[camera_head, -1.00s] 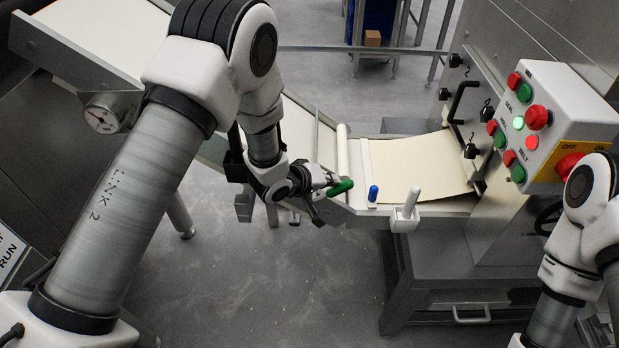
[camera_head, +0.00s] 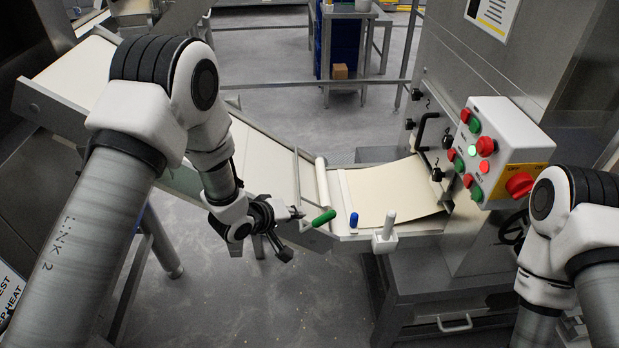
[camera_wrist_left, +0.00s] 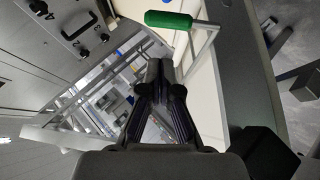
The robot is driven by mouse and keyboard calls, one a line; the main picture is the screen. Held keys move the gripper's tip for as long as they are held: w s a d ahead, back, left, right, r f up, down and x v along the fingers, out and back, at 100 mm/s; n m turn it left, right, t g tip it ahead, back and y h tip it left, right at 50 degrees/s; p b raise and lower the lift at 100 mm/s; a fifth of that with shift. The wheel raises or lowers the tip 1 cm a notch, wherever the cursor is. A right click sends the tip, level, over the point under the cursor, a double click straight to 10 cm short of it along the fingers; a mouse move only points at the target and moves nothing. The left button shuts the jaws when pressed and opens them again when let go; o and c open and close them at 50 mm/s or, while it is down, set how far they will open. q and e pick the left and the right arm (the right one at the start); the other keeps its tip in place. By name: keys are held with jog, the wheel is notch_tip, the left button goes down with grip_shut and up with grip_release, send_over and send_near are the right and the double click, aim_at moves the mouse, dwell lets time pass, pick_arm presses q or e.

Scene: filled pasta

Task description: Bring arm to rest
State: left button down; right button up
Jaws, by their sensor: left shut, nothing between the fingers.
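My left arm comes in from the left, and its gripper (camera_head: 288,234) hangs in front of the conveyor's near edge. It is just left of the green handle (camera_head: 323,218) and looks apart from it. In the left wrist view the two dark fingers (camera_wrist_left: 160,78) are together with nothing between them. The green handle (camera_wrist_left: 168,19) lies beyond the fingertips there, on a pale metal lever. My right arm (camera_head: 565,230) shows at the right edge; its gripper is out of view.
A pale dough sheet (camera_head: 393,196) runs along the conveyor to the machine. A blue knob (camera_head: 353,220) and a white handle (camera_head: 388,225) stand on the near edge. A control box (camera_head: 497,150) with red and green buttons is at right. Floor below the conveyor is clear.

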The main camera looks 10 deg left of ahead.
pick_arm(q)
jog(key=shift+s, duration=0.1)
jog(key=s+a+f+n+g+y, duration=0.1)
jog(key=s+a+f+g, duration=0.1)
jog(key=s+f, duration=0.65)
jog(key=s+a+f+g+y, duration=0.1)
jog(key=s+a+f+g, duration=0.2)
jog(key=s+f, duration=0.55)
jog(key=s+a+m+g+y, duration=0.1)
jog(key=s+a+m+g, duration=0.1)
jog(key=s, duration=0.7)
jog(key=s+a+m+g+y, duration=0.2)
jog(key=s+m, duration=0.2)
jog(key=s, duration=0.5)
jog(key=shift+a+r+m, duration=0.35)
jog(key=shift+a+m, duration=0.05)
dwell(0.4)
